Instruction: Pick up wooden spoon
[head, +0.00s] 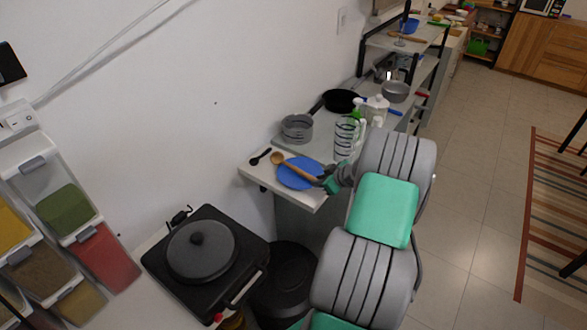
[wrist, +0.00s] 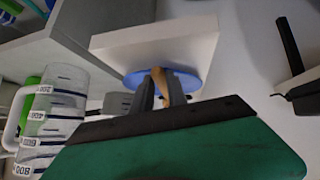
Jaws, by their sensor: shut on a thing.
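The wooden spoon (head: 294,168) shows in the head view above or across a blue plate (head: 291,180), its round bowl at the left end. My gripper (head: 327,180) reaches in from the right and is shut on the handle end. In the wrist view the two dark fingers (wrist: 167,88) close around the tan spoon handle (wrist: 158,80). The blue plate (wrist: 190,82) lies behind it there. I cannot tell whether the spoon still touches the plate. Most of the spoon is hidden by the fingers in the wrist view.
A black spoon (head: 260,157) lies left of the plate on the white counter (head: 256,175). A grey pot (head: 297,128) and a measuring jug (head: 346,138) stand behind. The jug (wrist: 52,110) is close to my gripper. A stove with a black pan (head: 201,250) is nearer.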

